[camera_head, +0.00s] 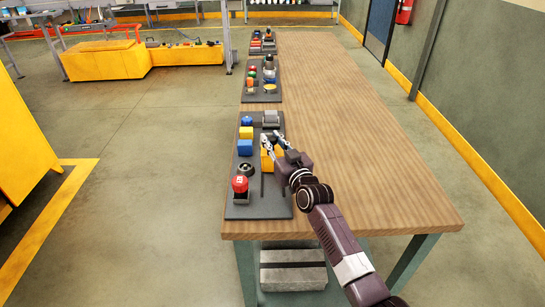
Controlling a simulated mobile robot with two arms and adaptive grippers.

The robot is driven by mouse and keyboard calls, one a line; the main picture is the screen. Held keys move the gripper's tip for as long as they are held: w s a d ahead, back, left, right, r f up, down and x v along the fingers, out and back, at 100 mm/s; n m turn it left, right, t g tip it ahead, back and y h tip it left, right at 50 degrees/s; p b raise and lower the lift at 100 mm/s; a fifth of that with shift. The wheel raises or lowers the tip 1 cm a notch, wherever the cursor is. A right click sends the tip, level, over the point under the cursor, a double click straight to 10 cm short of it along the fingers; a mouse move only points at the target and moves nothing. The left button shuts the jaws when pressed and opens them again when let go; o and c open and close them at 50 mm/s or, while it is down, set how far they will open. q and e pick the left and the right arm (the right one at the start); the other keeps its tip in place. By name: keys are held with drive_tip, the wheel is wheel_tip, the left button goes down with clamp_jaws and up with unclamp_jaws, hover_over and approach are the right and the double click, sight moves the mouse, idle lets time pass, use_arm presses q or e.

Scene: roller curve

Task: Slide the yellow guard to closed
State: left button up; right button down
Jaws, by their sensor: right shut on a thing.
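The yellow guard (267,160) sits on the nearest dark control panel (235,211), at the panel's right side. A dark slot runs from it toward the panel's near edge. My right gripper (268,146) is at the guard and shut on it, with the arm reaching in from the lower right. The fingers and wrist hide part of the guard. My left gripper is not in view.
More panels (262,80) stand farther along the wooden table (370,170), whose right side is clear.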

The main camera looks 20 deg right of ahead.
drive_tip(key=shift+w+d, duration=0.1)
drive_tip(key=shift+w, duration=0.3)
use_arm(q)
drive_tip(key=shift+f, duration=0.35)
use_arm(e)
drive_tip(key=shift+r, duration=0.2)
drive_tip(key=c, duration=2.1)
unclamp_jaws()
drive_tip(key=o, duration=0.4)
drive_tip(key=shift+w+f, duration=0.15)
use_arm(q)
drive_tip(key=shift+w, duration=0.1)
